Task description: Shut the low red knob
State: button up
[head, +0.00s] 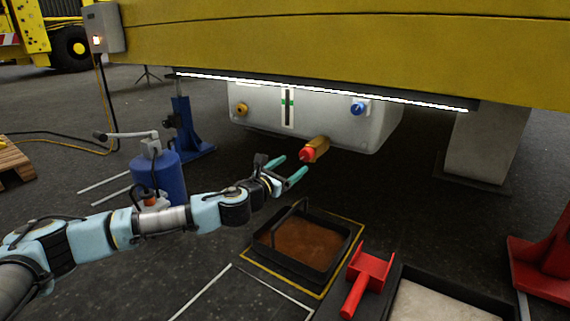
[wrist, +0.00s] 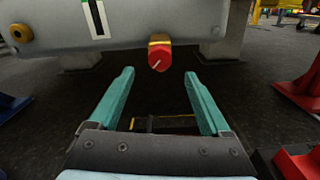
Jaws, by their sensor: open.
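The low red knob (head: 307,154) sits on the end of a short brass fitting (head: 320,144) under the white tank (head: 330,125). In the wrist view the red knob (wrist: 159,59) faces me, with a pale line slanting across its face. My gripper (head: 291,167) is open, its two teal fingers apart and empty. The fingers point toward the knob and stop a little short of it. In the wrist view my gripper (wrist: 158,82) has the knob beyond its tips, between them and slightly above. No contact with the knob shows.
A blue knob (head: 358,108) and a brass plug (head: 241,109) are on the tank face. A dark tray of brown liquid (head: 305,245) lies on the floor below. A yellow beam (head: 350,45) runs overhead. A blue pump (head: 158,177) stands left, near my arm.

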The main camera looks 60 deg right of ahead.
jog(key=shift+a+p, duration=0.35)
jog(key=shift+a, duration=1.15)
